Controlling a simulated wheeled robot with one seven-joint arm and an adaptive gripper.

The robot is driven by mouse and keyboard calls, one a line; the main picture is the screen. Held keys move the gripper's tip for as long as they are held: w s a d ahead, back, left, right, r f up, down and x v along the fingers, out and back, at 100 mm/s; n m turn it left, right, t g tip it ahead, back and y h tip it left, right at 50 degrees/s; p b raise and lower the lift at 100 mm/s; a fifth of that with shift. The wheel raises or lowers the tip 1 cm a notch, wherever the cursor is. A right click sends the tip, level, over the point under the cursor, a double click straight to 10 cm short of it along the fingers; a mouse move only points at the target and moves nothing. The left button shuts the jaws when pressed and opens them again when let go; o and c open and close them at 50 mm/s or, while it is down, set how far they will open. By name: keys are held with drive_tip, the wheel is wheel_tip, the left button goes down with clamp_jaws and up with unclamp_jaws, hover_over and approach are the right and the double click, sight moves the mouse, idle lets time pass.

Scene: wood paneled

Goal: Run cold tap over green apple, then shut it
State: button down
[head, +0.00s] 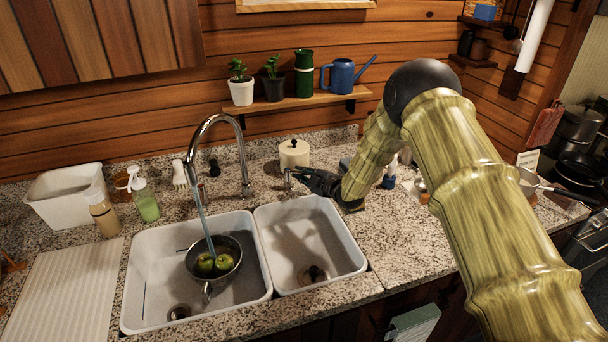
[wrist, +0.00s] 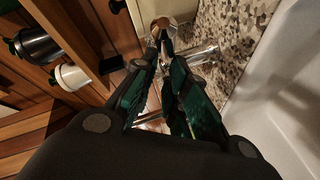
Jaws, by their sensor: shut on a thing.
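Water (head: 207,228) runs from the tall curved chrome tap (head: 242,155) into a dark metal colander (head: 236,243) in the left sink basin. Green apples (head: 205,263) sit in the colander, under the stream. My gripper (head: 294,174) is low behind the right basin, right of the spout. Its fingers are shut on a chrome tap handle (head: 287,181). In the wrist view, the dark green fingers (wrist: 166,62) close around the shiny handle (wrist: 198,52); the exact contact is partly hidden by the fingers.
The right basin (head: 345,262) is empty. A cream lidded jar (head: 294,154) stands just behind my gripper. A soap bottle (head: 146,202) and white tub (head: 65,194) are at the left. A shelf (head: 300,101) with plants and a blue watering can (head: 342,77) is above.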

drive_tip(key=shift+s+a+f+g, duration=0.15)
drive_tip(key=shift+s+f, duration=0.15)
drive_tip(key=shift+f, duration=0.3)
drive_tip(key=shift+s+a+f+g, duration=0.15)
drive_tip(key=shift+s+f, duration=0.15)
drive_tip(key=shift+f, duration=0.3)
drive_tip(key=c, duration=1.6)
unclamp_jaws()
drive_tip(key=shift+c, duration=0.2)
drive_tip(key=shift+o, duration=0.9)
drive_tip(key=shift+w+f, duration=0.1)
drive_tip(key=shift+w, duration=0.1)
drive_tip(key=shift+w+d, duration=0.1)
drive_tip(key=shift+d, duration=0.1)
drive_tip(key=s+d+r, duration=0.1)
drive_tip(key=s+d, duration=0.1)
drive_tip(key=d, duration=0.3)
drive_tip(key=s+d+r, duration=0.2)
drive_tip(key=d, duration=0.4)
drive_tip(key=shift+r, duration=0.3)
